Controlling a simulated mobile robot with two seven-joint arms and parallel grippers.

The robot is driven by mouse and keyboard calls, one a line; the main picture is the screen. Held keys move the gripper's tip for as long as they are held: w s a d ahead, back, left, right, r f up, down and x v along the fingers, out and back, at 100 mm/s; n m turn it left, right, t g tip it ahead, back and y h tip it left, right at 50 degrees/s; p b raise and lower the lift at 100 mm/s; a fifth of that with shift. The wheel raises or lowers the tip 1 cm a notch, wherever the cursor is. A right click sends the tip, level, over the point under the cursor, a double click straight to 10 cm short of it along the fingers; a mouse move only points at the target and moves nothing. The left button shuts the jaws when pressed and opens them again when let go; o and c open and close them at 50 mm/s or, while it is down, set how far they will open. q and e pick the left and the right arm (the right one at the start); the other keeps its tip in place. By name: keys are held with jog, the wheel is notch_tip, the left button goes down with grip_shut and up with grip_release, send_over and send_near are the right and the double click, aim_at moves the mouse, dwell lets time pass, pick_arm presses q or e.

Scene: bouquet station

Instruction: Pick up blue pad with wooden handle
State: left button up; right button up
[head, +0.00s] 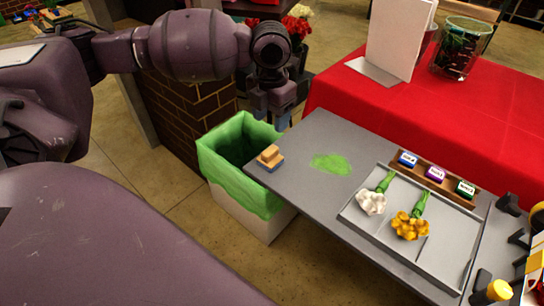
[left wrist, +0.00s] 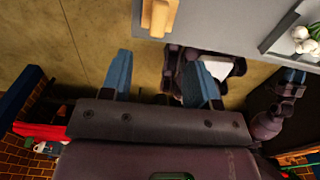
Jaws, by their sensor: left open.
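The blue pad with a wooden handle (head: 270,157) lies on the grey table at its left corner, next to the green-lined bin. Its light wooden handle (left wrist: 158,16) shows at the top of the left wrist view, at the table's edge; the blue part is hardly seen there. My left gripper (head: 270,119) is open and empty, in the air above the bin side of the table and apart from the pad. Its two blue fingers (left wrist: 160,68) are spread in the left wrist view, with floor between them. I cannot make out my right gripper.
The grey table (head: 310,140) has a green smear (head: 331,163) beside the pad. A tray (head: 432,252) holds a white flower (head: 372,202) and a yellow flower (head: 410,226). A wooden rack (head: 440,183) carries labelled blocks. A bin (head: 222,170) stands left; a red-covered table (head: 425,120) stands behind.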

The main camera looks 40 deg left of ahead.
pick_arm(q)
jog(key=shift+f, duration=0.4)
send_over(270, 150)
notch_tip(270, 150, down, 4)
jog(key=shift+w+d+f+b, duration=0.1)
jog(key=shift+f+b, duration=0.1)
jog(key=shift+b, duration=0.25)
jog(key=shift+f, duration=0.45)
notch_tip(270, 150, down, 4)
jog(key=shift+b, duration=0.5)
jog(key=shift+f, duration=0.4)
jog(key=c, duration=1)
pick_arm(e)
jog(key=shift+w+a+f, duration=0.15)
jog(key=shift+w+f, duration=0.1)
jog(key=shift+f, duration=0.55)
